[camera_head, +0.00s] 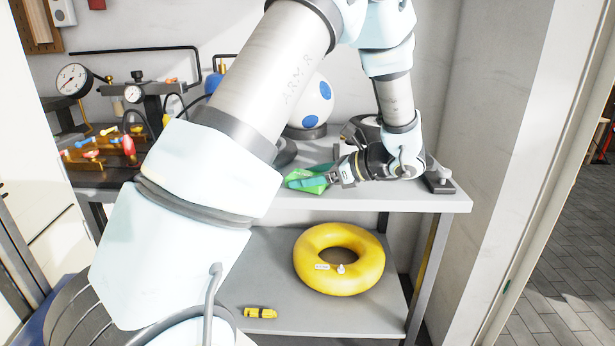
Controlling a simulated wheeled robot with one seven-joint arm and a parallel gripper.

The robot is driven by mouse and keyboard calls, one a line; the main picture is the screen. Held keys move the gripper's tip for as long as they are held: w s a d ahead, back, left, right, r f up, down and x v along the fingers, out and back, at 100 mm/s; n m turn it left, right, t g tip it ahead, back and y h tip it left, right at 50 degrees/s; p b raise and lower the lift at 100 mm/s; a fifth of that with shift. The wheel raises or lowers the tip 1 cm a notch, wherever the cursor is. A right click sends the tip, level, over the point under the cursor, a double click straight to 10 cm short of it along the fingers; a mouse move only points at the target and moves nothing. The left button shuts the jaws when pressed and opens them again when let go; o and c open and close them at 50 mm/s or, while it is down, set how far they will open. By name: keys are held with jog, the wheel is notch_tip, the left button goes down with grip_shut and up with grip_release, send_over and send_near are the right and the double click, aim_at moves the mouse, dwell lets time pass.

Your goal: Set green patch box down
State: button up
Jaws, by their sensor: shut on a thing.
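The green patch box (306,180) is at the front part of the grey upper shelf (410,199). My gripper (331,176) comes in from the right and is shut on the box's right side. The box is low over the shelf top; I cannot tell whether it touches the surface. My forearm hides part of the shelf to the left of the box.
A white ball with blue spots (316,100) stands behind the box. A yellow ring (312,268) and a small yellow item (260,313) lie on the lower shelf. Gauges (73,80) and fittings stand at the left. A dark-based object (439,184) sits at the shelf's right end.

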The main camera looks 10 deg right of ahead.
jog(key=shift+f, duration=0.15)
jog(key=o, duration=1.3)
jog(key=shift+c, duration=0.2)
jog(key=shift+s+d+r, duration=0.15)
jog(key=shift+d+r, duration=0.1)
jog(key=v, duration=1.1)
jog(key=shift+s+d+r, duration=0.1)
jog(key=shift+d+r, duration=0.05)
